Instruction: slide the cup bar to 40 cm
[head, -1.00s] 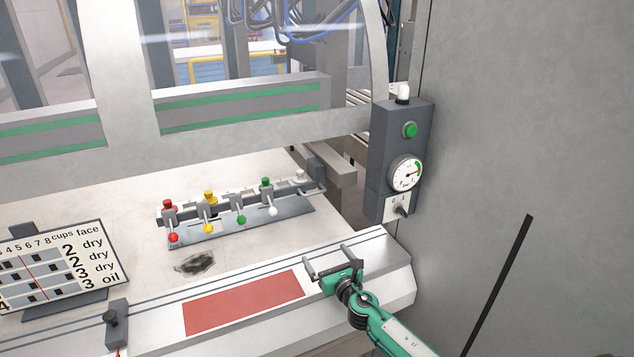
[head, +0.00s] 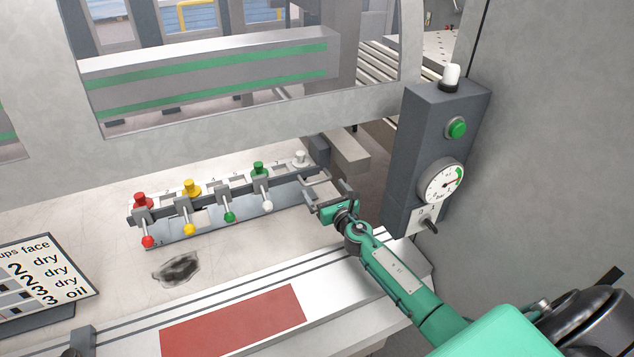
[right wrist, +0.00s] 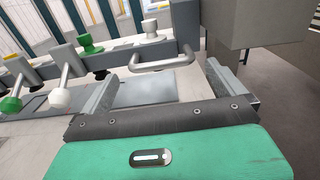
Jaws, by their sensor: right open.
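The cup bar (head: 218,198) is a grey rail lying left to right on the pale table, with red, yellow, green and white cups and ball-ended levers. A bent metal handle (right wrist: 166,63) is at its right end in the right wrist view. My right gripper (head: 328,181) is open at that end of the bar. In the right wrist view its two fingers (right wrist: 162,74) stand either side of the handle, near fingertip level; I see no grip on it. My left gripper is not in view.
A dark control post (head: 438,150) with a green button and a dial stands close right of my right arm. A red mat (head: 232,322) lies on the front ledge. A sign (head: 45,275) stands at left. A dark smudge (head: 178,268) marks the table.

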